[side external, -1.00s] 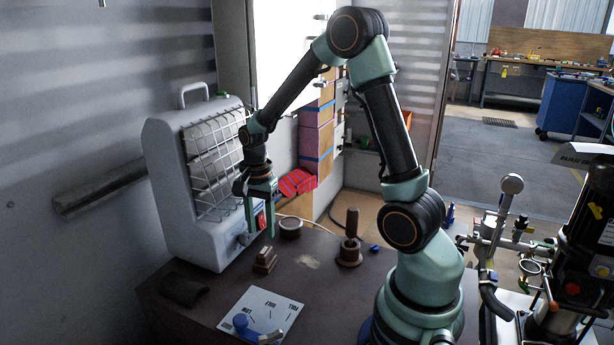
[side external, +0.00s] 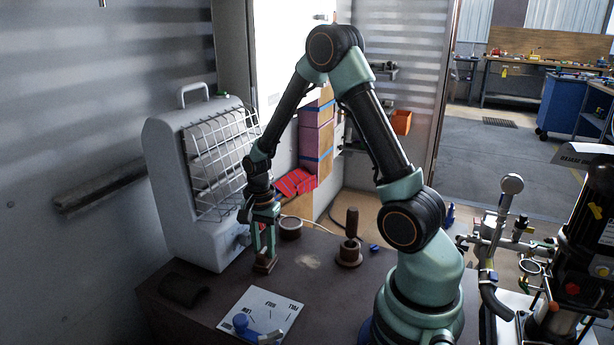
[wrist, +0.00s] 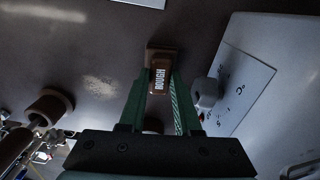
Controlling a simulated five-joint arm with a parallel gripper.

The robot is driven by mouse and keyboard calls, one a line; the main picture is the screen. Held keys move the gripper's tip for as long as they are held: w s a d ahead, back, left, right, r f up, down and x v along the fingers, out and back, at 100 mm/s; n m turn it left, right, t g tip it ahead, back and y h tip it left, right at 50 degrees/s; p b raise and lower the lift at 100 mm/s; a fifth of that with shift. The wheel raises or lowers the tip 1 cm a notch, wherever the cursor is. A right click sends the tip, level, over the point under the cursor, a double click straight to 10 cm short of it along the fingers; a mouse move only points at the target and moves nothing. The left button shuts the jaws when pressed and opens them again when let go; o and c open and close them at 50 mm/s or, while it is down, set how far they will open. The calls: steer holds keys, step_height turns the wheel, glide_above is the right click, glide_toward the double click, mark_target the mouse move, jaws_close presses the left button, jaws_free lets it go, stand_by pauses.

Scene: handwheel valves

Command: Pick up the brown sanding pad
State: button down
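The brown sanding pad (side external: 265,263) is a small stepped block standing on the dark table. In the wrist view its top (wrist: 160,80) is marked "ROUGH", and a wider base shows beyond it. My gripper (side external: 265,252) points down at the pad, with one green finger on each side of it. In the wrist view the fingertips (wrist: 162,80) lie close along both sides of the raised part. I cannot tell whether they press on it. The fingers hide part of the pad in the side view.
A white card with printed words (side external: 262,312) and a blue-handled lever (side external: 245,328) lie in front. A dark curved piece (side external: 184,291) is at left. A round brown ring (side external: 290,228) and a spindle on a round base (side external: 350,245) stand behind. A grey caged heater (side external: 195,180) is close at left.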

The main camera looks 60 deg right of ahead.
mark_target(264, 250)
stand_by(0.3)
step_height(264, 250, up, 20)
stand_by(0.6)
